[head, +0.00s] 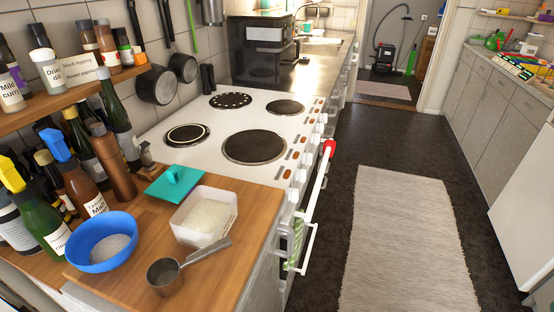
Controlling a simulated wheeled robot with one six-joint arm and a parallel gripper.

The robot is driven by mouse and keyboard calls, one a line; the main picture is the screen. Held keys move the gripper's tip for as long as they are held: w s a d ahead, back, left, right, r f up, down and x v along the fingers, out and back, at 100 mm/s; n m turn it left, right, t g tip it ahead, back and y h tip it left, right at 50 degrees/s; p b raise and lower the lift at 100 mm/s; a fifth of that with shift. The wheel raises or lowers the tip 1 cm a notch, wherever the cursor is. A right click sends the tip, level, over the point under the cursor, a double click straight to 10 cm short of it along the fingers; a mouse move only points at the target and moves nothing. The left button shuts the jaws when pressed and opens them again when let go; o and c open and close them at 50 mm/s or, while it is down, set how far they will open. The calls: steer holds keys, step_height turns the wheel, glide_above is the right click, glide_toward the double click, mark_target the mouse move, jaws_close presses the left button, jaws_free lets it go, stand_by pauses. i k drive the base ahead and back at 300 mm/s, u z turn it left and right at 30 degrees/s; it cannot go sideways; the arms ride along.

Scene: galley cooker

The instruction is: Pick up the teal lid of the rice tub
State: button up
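The teal lid (174,184) lies on the wooden counter, just behind and left of the rice tub, with its raised handle on top. The white rice tub (205,216) stands open and holds white rice. The lid's right edge is close to the tub's back left side; I cannot tell whether they touch. My gripper is not in view.
A blue bowl (101,242) and a metal measuring cup (166,276) stand in front of the tub. Several bottles (85,180) crowd the left. The white cooker (215,150) adjoins the counter behind. Open floor with a rug (400,240) lies right.

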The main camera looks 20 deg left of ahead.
mark_target(178, 181)
steer(key=z, duration=0.85)
steer(key=i, duration=1)
steer(key=u, duration=3.1)
steer(key=i, duration=0.5)
steer(key=u, duration=0.1)
